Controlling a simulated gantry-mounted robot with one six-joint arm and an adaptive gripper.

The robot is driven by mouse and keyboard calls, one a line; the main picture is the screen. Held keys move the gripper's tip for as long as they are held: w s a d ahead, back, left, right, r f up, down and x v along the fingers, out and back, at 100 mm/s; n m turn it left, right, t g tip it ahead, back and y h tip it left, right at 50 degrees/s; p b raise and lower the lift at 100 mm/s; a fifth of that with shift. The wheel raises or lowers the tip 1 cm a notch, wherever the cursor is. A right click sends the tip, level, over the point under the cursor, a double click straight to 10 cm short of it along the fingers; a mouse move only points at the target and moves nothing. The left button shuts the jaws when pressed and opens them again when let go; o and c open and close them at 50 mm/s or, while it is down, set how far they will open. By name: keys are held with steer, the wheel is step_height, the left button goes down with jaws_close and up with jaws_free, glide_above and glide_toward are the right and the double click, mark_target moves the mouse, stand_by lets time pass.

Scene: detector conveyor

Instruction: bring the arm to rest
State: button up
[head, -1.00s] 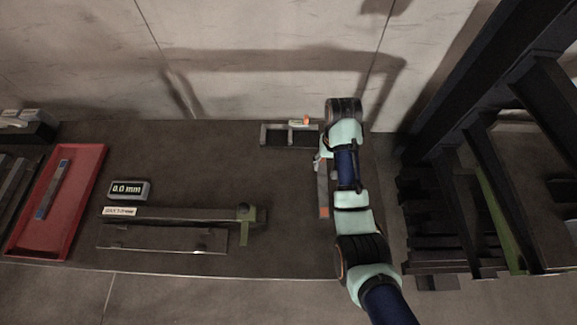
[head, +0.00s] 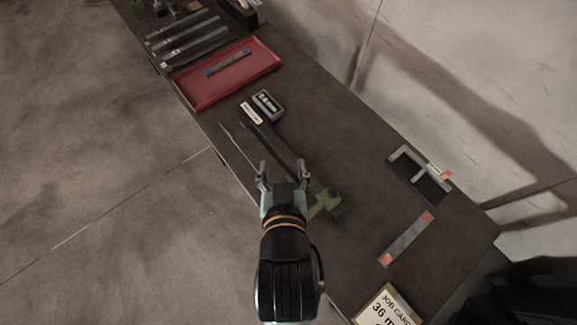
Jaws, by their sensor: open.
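My gripper (head: 282,171) is in the middle of the head view with its two fingers spread apart and nothing between them. My arm reaches up from the bottom of the picture. The gripper appears over the near edge of the dark bench (head: 365,150), in front of the long measuring rail with a green block (head: 324,204). The gripper hides part of the rail. I cannot tell its exact height above the bench.
A red tray (head: 189,91) holds a grey-blue bar (head: 227,62). A small display (head: 266,103) stands near the rail. A bar with orange ends (head: 406,240), a grey bracket (head: 416,166) and a job card (head: 388,309) are at right. Open floor lies left.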

steer(key=shift+r, duration=0.15)
step_height(320, 180, up, 24)
steer(key=p, duration=2.4)
steer(key=shift+d+f, duration=0.2)
